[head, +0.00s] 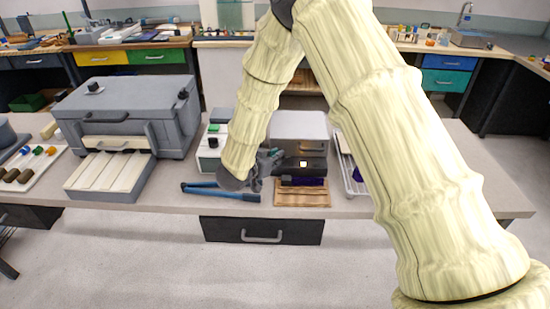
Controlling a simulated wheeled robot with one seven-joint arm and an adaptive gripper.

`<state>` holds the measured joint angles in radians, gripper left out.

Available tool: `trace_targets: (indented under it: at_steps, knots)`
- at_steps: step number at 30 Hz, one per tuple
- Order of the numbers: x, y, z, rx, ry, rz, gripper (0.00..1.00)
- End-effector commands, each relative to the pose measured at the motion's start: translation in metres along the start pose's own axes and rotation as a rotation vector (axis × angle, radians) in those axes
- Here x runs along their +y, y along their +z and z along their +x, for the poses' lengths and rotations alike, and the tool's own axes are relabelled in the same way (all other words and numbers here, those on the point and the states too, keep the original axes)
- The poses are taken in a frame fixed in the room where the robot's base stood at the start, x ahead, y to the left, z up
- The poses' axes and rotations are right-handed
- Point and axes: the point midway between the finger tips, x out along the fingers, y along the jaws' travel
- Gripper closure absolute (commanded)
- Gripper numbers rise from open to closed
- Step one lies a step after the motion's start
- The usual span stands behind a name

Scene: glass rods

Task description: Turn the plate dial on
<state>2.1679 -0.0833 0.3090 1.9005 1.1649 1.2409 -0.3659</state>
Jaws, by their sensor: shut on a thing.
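My gripper (265,168) is dark grey and sits at the end of my pale arm, low over the bench in the middle of the head view. It is at the left front of a small dark unit (313,168) with a small lit yellowish square on its front. The gripper is shut; its fingertips are small and partly hidden by my wrist. The plate dial itself does not show clearly; what the fingers hold appears to be the dial, hidden between them at the unit's left side.
Blue-handled tongs (222,191) lie just below my wrist. A white box (208,158) with coloured buttons stands left, a white tray (346,165) right. A large grey furnace-like box (130,105) stands far left.

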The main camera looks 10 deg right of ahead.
Motion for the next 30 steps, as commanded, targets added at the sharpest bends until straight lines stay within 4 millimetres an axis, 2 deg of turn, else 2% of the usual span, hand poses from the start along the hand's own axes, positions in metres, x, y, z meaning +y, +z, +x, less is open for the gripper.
trace_targets:
  at_steps: [5, 6, 9, 10, 22, 26, 30]
  knots:
    - [0.000, -0.002, 0.001, 0.004, 0.000, 0.002, 1.00]
    - [0.000, -0.002, 0.001, 0.004, 0.000, 0.002, 0.88]
    - [0.000, -0.002, 0.001, 0.003, -0.001, 0.002, 0.69]
    - [0.000, -0.002, 0.001, 0.003, -0.001, 0.001, 0.68]
    - [-0.001, -0.001, -0.005, 0.001, -0.002, 0.000, 0.68]
    - [-0.001, -0.001, -0.021, 0.001, -0.002, 0.000, 0.68]
    - [-0.001, -0.002, -0.046, 0.002, -0.003, -0.001, 0.68]
